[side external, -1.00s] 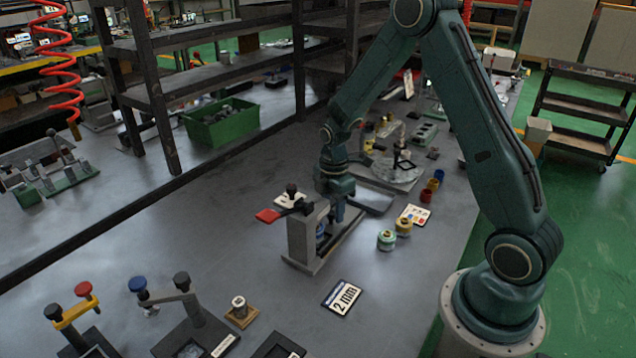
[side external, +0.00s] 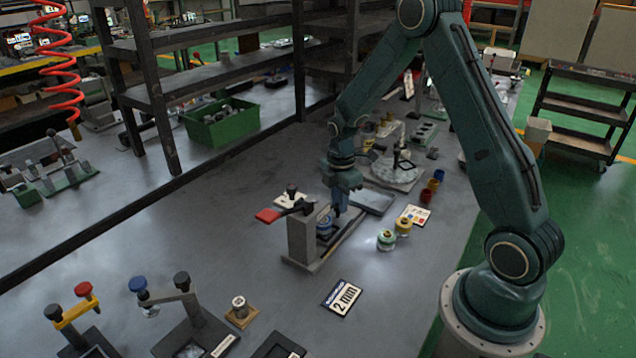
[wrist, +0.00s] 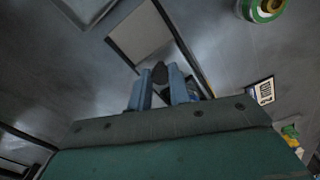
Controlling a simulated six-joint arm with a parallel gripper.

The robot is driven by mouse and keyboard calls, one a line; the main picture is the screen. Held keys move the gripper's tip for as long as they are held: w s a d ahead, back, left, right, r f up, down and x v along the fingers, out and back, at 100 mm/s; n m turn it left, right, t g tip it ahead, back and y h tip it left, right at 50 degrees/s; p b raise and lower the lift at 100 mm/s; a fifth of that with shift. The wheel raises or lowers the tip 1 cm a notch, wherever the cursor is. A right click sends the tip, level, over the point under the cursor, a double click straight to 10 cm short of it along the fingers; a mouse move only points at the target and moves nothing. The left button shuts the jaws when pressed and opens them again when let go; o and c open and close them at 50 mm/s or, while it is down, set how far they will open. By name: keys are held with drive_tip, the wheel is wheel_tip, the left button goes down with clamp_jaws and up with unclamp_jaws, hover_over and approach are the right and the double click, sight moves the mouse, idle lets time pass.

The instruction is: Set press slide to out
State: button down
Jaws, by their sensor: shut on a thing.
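The press is a grey upright block (side external: 302,240) with a dark arm and a red handle (side external: 268,215), left of my gripper in the side view. A blue round part (side external: 325,226) sits low on the slide, just right of the block. The knob's lower part is hidden by the fingers.
A green-and-white round part (side external: 386,240) and a yellowish one (side external: 403,227) stand to the right. A "2 mm" card (side external: 342,298) lies in front.

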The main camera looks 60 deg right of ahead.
drive_tip(key=d, duration=0.6)
drive_tip(key=c, duration=1.3)
unclamp_jaws()
drive_tip(key=shift+a, duration=0.1)
drive_tip(key=shift+r, duration=0.1)
drive_tip(key=shift+r, duration=0.15)
wheel_tip(320, 180, up, 13)
drive_tip(key=shift+r, duration=0.2)
